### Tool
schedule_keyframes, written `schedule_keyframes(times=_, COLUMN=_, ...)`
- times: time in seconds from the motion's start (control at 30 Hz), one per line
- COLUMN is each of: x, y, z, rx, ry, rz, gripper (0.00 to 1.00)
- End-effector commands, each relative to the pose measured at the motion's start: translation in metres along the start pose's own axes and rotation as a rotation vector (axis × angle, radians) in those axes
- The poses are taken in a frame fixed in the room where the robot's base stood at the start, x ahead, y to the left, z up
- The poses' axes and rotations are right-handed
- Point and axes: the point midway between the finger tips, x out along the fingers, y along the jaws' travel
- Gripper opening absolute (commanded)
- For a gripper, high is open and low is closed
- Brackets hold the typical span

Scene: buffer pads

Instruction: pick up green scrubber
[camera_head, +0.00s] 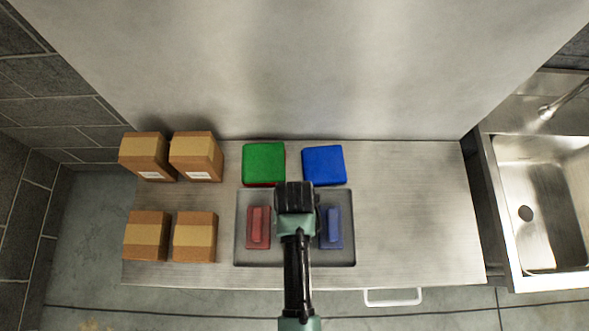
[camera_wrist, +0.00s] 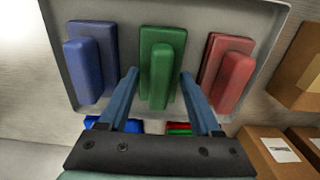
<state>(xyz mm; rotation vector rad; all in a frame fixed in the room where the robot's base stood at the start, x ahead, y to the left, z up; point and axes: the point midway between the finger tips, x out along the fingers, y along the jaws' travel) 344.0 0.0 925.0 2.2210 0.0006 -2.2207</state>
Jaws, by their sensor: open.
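The green scrubber (camera_wrist: 160,68) lies in the middle of a grey tray (camera_wrist: 200,13) in the wrist view, a pad with a raised handle block. My gripper (camera_wrist: 158,78) is open, its two blue fingers on either side of the scrubber's near end, apart from it as far as I can see. How high the fingertips are above the tray I cannot tell. In the head view my gripper (camera_head: 296,198) is over the middle of the tray (camera_head: 295,261) and hides the green scrubber.
A red scrubber (camera_head: 259,228) and a blue scrubber (camera_head: 331,228) flank the middle of the tray. A green pad (camera_head: 263,162), with red beneath, and a blue pad (camera_head: 323,164) lie behind. Several cardboard boxes (camera_head: 146,233) stand left. The counter's right side (camera_head: 415,215) is clear, before a sink (camera_head: 540,210).

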Motion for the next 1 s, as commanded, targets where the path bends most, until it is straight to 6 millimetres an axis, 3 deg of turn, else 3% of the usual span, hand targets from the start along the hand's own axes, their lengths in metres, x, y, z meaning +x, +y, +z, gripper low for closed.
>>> schedule_keyframes(times=0.1, x=-0.0002, y=0.0000, z=-0.0003, rx=0.000, ry=0.001, rz=0.000, gripper=0.65)
schedule_keyframes(times=0.47, x=-0.0005, y=0.0001, z=-0.0003, rx=0.000, ry=0.001, rz=0.000, gripper=0.00)
schedule_keyframes(times=1.0, x=-0.0092, y=0.0001, z=-0.0014, rx=0.001, ry=0.004, rz=0.000, gripper=0.00)
